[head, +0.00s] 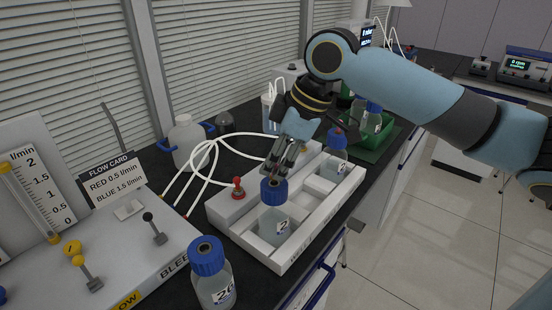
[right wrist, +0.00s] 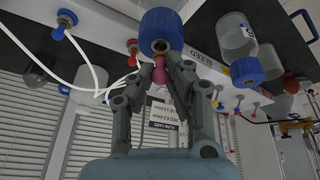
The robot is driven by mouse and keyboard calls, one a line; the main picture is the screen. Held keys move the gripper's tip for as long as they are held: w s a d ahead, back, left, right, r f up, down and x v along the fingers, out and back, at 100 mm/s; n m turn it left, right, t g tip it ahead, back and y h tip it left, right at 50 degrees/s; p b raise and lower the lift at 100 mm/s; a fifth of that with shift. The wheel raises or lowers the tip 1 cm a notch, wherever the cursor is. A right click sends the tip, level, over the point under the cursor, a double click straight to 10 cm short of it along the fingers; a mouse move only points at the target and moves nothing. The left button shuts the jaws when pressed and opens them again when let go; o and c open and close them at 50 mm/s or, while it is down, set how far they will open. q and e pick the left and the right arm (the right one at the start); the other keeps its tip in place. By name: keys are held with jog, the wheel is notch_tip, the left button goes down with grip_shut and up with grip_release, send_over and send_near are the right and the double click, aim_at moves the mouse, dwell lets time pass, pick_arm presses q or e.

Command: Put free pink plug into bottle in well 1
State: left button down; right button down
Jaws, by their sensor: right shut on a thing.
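My right gripper (head: 277,172) is just above the blue-capped bottle (head: 273,227) in the nearer well of the white block (head: 232,207). In the right wrist view, the right gripper (right wrist: 160,70) is shut on a small pink plug (right wrist: 160,74). The plug is close to the open hole in the blue cap (right wrist: 160,28); I cannot tell whether it touches the rim. In the head view the fingers hide the plug. A second blue-capped bottle (head: 335,160) stands in the farther well. I cannot read the well numbers. My left gripper is out of view.
A loose blue-capped bottle (head: 213,283) stands in front of the block. A red-topped fitting (head: 238,188) and white tubes (head: 208,148) are left of the wells. The flow panel (head: 130,255) is at left. A green tray (head: 378,137) with bottles is behind.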

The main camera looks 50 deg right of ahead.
jog(key=shift+f, duration=0.65)
dwell(0.5)
dwell(0.4)
jog(key=c, duration=1.2)
grip_release()
jog(key=shift+c, duration=0.2)
jog(key=shift+d+r, duration=0.15)
jog(key=shift+r, duration=0.05)
jog(key=v, duration=0.7)
jog(key=shift+s, duration=0.1)
